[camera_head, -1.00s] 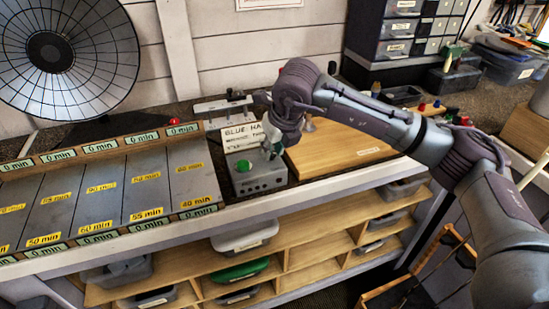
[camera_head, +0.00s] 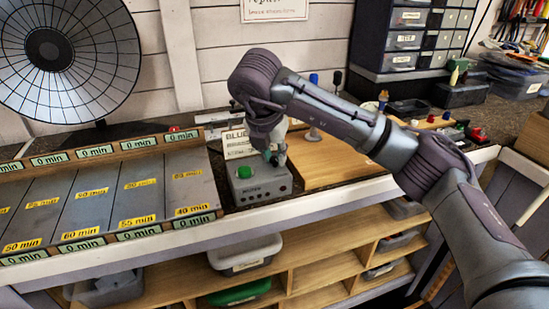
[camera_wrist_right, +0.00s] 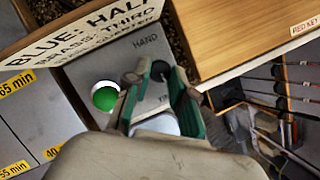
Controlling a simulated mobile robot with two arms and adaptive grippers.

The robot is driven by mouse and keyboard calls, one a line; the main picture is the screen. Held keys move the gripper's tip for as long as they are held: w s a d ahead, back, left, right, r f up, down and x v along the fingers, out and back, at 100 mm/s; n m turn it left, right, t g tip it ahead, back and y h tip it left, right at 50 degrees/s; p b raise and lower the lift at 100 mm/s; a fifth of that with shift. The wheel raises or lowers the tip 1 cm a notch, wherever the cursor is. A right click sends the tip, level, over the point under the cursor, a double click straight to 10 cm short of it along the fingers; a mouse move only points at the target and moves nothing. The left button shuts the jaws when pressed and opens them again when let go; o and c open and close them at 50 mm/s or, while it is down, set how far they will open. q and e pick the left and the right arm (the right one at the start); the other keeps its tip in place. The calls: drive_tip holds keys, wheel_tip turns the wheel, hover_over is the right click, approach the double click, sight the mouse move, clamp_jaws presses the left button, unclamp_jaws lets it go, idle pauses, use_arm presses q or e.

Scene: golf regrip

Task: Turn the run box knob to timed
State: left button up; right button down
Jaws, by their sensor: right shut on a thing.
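The run box (camera_head: 258,187) is a grey box at the front edge of the bench, with a green button (camera_head: 244,172) on top. My right gripper (camera_head: 275,158) points down over the box. It is shut on the dark knob (camera_wrist_right: 160,70), which shows between its green-lined fingers. Which way the knob points cannot be told. My left gripper is not in view.
A white sign (camera_head: 237,142) stands just behind the box. A wooden board (camera_head: 330,160) lies to its right. Grey panels with minute labels (camera_head: 135,197) fill the bench to the left. Shelves with bins (camera_head: 245,255) are below.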

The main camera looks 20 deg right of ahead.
drive_tip(key=shift+f+m, duration=0.2)
drive_tip(key=shift+m, duration=0.3)
drive_tip(key=c, duration=1)
unclamp_jaws()
drive_tip(key=shift+o, duration=0.2)
drive_tip(key=shift+r, duration=0.15)
drive_tip(key=v, duration=1.1)
drive_tip(key=shift+a+r, duration=0.3)
drive_tip(key=shift+r, duration=0.1)
drive_tip(key=shift+w, duration=0.1)
